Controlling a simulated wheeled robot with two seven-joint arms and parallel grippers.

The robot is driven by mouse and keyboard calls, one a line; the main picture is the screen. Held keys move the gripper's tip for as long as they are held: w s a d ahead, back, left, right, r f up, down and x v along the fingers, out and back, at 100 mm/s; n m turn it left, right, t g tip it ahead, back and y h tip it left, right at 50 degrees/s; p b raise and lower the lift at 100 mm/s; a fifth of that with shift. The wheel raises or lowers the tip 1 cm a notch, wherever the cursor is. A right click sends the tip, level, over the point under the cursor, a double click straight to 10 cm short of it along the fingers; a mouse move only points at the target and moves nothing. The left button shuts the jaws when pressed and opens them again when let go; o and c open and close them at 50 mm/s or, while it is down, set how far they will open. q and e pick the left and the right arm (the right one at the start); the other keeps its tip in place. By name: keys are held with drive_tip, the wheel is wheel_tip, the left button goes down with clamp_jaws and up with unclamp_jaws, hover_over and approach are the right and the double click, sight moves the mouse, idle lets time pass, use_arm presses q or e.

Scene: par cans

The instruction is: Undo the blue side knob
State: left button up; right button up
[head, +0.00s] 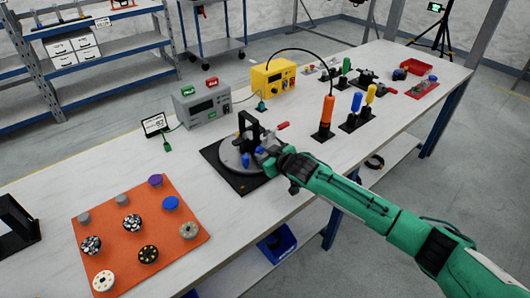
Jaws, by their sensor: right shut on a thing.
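A round grey fixture (230,158) with a black upright frame stands on a black square base plate (226,178) in the middle of the table. A blue knob (245,160) shows low at its side, facing me. My right gripper (265,155) reaches in from the right, close against the fixture. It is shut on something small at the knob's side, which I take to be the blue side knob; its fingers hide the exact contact. A red-handled part (282,126) sticks out behind the gripper. My left gripper is out of view.
An orange mat (112,208) with several round knobs and caps lies front left. A grey instrument (202,103) and a yellow one (274,78) stand behind the fixture. An orange-handled tool (327,113) and several coloured-handled tools stand to the right.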

idle(0.5)
drive_tip(key=o, duration=0.7)
drive_tip(key=v, duration=1.3)
drive_tip(key=shift+s+d, duration=0.15)
drive_tip(key=shift+s, duration=0.15)
drive_tip(key=shift+r, duration=0.15)
